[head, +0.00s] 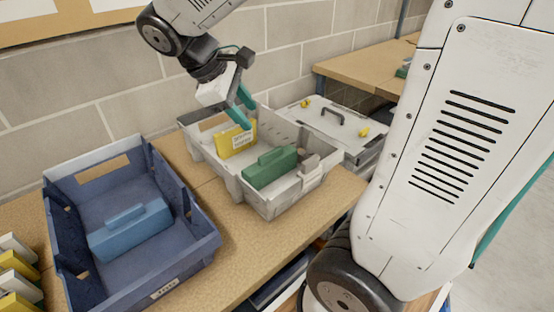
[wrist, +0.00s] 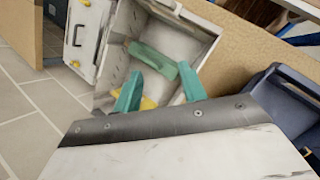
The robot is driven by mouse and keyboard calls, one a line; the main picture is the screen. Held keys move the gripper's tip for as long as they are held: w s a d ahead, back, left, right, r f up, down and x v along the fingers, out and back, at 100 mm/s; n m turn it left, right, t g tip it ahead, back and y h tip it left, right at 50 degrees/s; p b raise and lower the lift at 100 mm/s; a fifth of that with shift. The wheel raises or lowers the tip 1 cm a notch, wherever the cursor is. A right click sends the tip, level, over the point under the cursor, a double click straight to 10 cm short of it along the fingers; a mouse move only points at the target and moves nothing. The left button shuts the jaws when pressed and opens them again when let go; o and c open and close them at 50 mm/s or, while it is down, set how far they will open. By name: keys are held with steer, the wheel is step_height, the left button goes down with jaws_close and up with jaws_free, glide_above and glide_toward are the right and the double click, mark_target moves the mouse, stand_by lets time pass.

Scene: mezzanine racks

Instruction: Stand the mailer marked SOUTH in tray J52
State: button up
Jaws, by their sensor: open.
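A yellow mailer (head: 238,142) with a small white label stands nearly upright in the grey tray (head: 257,199); I cannot read its label for certain. My gripper (head: 243,108) is open, its teal fingers just above and beside the mailer's top edge and apart from each other. In the wrist view my gripper (wrist: 160,88) has nothing between its fingertips. A bit of the yellow mailer (wrist: 148,103) shows beyond them, mostly hidden. The grey tray's front tag is too small to read.
A green block (head: 270,167) lies in the grey tray's front part. A blue tray (head: 58,225) to the left holds a blue block (head: 130,231). Several white and yellow mailers (head: 18,270) stand at the lower left. A lidded grey case (head: 345,128) is behind right.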

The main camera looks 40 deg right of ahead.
steer(key=s+a+m+t+y, duration=0.1)
steer(key=s+a+m+y, duration=0.1)
steer(key=s, duration=0.6)
steer(key=s+a+f+m+t+y, duration=0.1)
steer(key=s+a+m+t+y, duration=0.1)
steer(key=s+m, duration=0.3)
steer(key=s+a+y, duration=0.1)
steer(key=s, duration=0.2)
steer(key=shift+f+y, duration=0.2)
steer(key=shift+y, duration=0.2)
